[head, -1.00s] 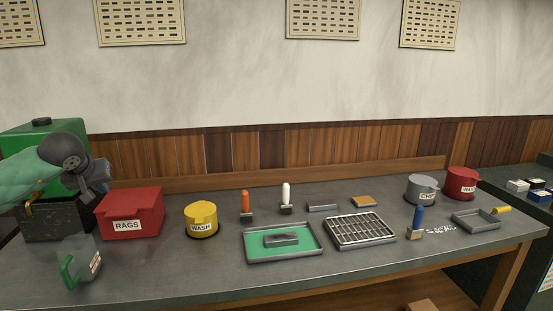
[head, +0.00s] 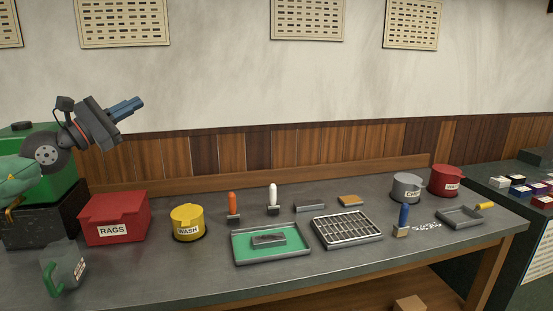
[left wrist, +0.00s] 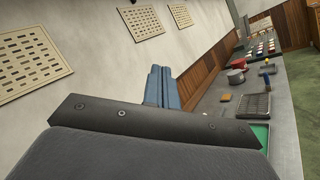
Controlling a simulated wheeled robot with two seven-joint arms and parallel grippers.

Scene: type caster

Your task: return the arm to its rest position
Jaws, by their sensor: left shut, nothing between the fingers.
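My left gripper (head: 126,107) is raised at the left of the head view, above the red RAGS box (head: 114,219) and in front of the wood panelling and wall. Its blue fingers are together, with nothing between them, and point right and slightly up. In the left wrist view the closed blue fingers (left wrist: 168,87) stand against the wall, with the bench running away to the right. My left arm (head: 22,181) comes in from the left edge in front of a green machine (head: 33,143). My right gripper is not in view.
The bench (head: 180,271) holds a yellow WASH pot (head: 188,223), a green-lined tray (head: 297,252), a wire rack (head: 347,230), brushes, a grey pot (head: 406,188) and a red pot (head: 446,181). A grey mug (head: 64,268) stands front left. The air right of my gripper is clear.

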